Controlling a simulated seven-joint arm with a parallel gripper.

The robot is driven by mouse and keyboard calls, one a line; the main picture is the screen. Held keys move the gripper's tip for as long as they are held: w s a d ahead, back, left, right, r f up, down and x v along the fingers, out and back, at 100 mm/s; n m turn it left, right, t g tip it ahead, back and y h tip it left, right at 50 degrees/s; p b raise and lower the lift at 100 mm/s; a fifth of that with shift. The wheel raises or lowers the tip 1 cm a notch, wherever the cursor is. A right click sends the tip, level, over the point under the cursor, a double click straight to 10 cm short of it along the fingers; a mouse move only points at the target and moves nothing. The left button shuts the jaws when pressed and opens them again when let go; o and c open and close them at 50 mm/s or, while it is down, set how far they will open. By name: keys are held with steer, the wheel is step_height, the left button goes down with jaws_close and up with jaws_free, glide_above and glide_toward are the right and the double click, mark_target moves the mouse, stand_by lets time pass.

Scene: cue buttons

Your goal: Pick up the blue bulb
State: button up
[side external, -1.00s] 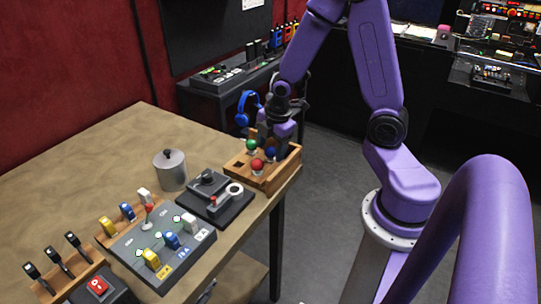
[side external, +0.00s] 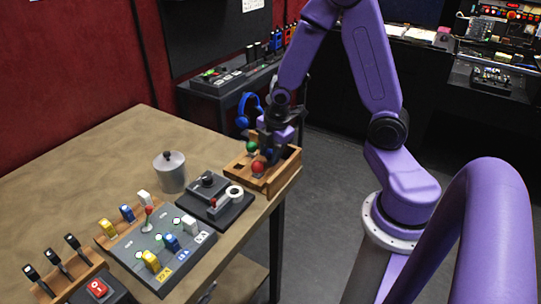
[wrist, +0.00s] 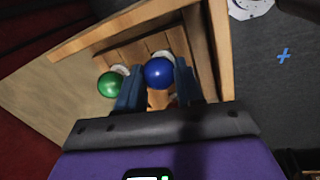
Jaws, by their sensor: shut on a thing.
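The blue bulb (wrist: 159,72) is a round glossy ball in the wooden tray, seen between my gripper's two fingers in the wrist view. My gripper (wrist: 157,85) is shut on it, low over the tray. In the side view my gripper (side external: 269,149) mostly hides the blue bulb. The green bulb (wrist: 111,84) sits just left of the fingers, and also shows in the side view (side external: 251,147). The red bulb (side external: 257,167) stands at the near side of the tray. The wooden tray (side external: 284,173) sits at the table's right corner.
A joystick box (side external: 222,204) stands beside the tray, and a lidded metal pot (side external: 170,172) is left of it. A switch panel (side external: 165,245) with several coloured switches is nearer the camera. The table's back left (side external: 100,150) is clear.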

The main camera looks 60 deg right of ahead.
steer(key=shift+r, duration=0.15)
steer(key=shift+w+r, duration=0.1)
steer(key=shift+r, duration=0.45)
steer(key=s+a+r, duration=0.2)
steer(key=s+r, duration=0.9)
steer(key=s, duration=0.3)
steer(key=shift+a+r, duration=0.3)
steer(key=shift+a, duration=0.1)
